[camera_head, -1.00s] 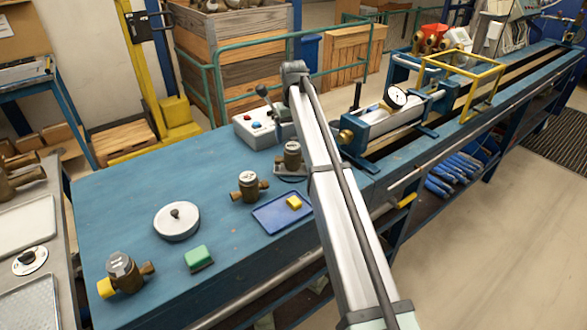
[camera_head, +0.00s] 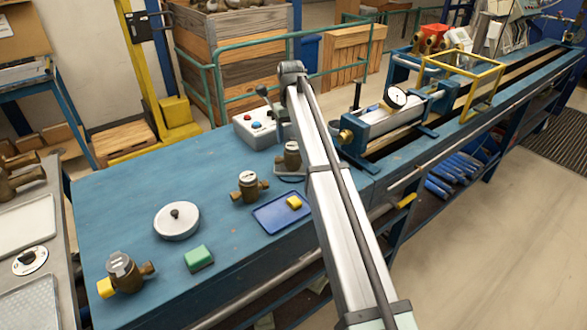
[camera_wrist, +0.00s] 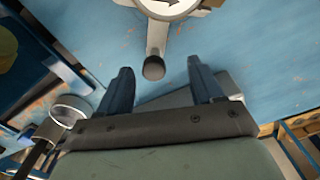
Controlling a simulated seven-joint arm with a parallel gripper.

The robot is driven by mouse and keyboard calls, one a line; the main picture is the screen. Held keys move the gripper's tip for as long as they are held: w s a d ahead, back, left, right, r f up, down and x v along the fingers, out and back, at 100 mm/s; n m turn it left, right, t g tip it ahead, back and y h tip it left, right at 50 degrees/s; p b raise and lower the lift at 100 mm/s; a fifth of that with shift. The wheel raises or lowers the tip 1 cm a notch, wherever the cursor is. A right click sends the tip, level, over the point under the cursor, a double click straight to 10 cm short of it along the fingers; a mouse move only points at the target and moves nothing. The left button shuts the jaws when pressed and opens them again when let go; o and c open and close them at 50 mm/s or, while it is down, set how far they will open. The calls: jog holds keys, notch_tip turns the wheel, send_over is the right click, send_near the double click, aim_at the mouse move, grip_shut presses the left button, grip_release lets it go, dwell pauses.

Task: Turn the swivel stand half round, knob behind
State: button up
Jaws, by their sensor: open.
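The swivel stand shows at the top of the wrist view as a pale round face with a dark arrow (camera_wrist: 165,3), cut off by the frame edge. A grey bar (camera_wrist: 155,38) runs from it toward my gripper and ends in a dark knob (camera_wrist: 153,68). My gripper (camera_wrist: 158,77) is open, with the knob in the picture between its two dark fingertips and a visible gap on each side. In the head view a brass meter (camera_head: 291,153) stands at the stand's place, partly behind my arm. My gripper is hidden there.
A control box (camera_head: 258,130) with buttons is behind the stand. A blue tray (camera_head: 275,218), a brass meter (camera_head: 248,187), a round lid (camera_head: 176,221) and a green block (camera_head: 198,258) are on the blue bench. The clamp with gauge (camera_head: 397,97) is to the right.

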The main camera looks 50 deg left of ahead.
jog(key=shift+s+a, duration=0.2)
jog(key=shift+s, duration=0.1)
